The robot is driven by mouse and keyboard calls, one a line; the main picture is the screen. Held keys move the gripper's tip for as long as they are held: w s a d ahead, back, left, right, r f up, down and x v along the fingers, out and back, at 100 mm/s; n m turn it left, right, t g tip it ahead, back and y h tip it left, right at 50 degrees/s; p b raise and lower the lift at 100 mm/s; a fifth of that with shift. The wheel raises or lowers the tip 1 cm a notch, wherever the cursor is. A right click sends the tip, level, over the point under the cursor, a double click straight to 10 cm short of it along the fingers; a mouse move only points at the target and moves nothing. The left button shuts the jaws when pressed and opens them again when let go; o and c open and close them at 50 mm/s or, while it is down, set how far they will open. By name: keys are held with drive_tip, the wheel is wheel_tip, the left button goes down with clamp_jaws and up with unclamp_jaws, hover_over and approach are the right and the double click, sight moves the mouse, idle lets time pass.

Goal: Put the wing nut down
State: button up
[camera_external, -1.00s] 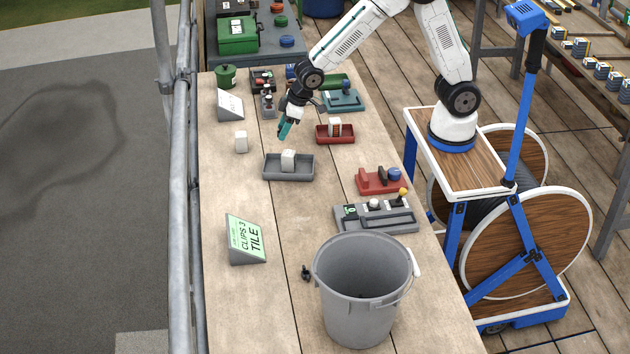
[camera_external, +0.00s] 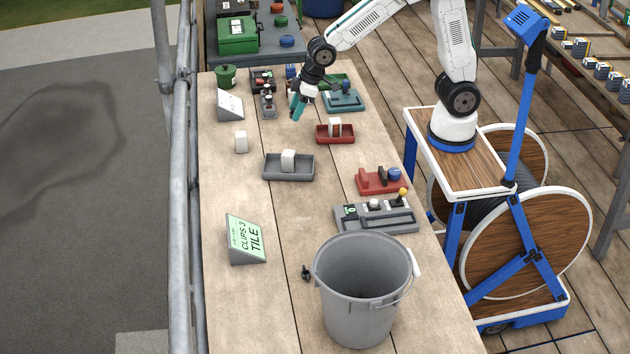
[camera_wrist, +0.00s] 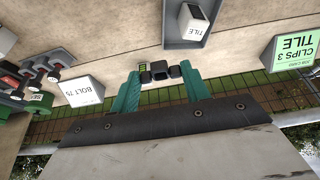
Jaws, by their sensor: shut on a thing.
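My gripper (camera_external: 297,107) hangs over the far part of the wooden bench, beside the small white sign. In the wrist view its two teal fingers (camera_wrist: 159,82) are closed on a small dark wing nut (camera_wrist: 158,70), with dark lobes at the fingertips. In the external view the wing nut in the fingers is too small to make out. The fingertips appear above the bench top, not touching it.
A grey tray (camera_external: 289,175) holds a white block. A red tray (camera_external: 335,139), a teal holder (camera_external: 343,104) and a white sign (camera_external: 230,106) stand near. A grey bucket (camera_external: 362,300) and a small dark part (camera_external: 306,272) are at the front. Bench around the white block (camera_external: 241,141) is bare.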

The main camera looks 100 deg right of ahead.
drive_tip(key=s+a+n+y, duration=0.15)
drive_tip(key=a+n, duration=0.25)
drive_tip(key=a, duration=1.6)
hover_over(308, 198)
drive_tip(key=s, duration=0.1)
drive_tip(key=shift+n+g, duration=0.3)
drive_tip(key=f, duration=1.1)
drive_tip(key=shift+s+d+f, duration=0.1)
drive_tip(key=shift+d, duration=0.2)
drive_tip(key=shift+f, duration=2.1)
drive_tip(key=shift+f, duration=0.15)
drive_tip(key=o, duration=1)
drive_tip(key=shift+o, duration=0.2)
drive_tip(key=v, duration=1.2)
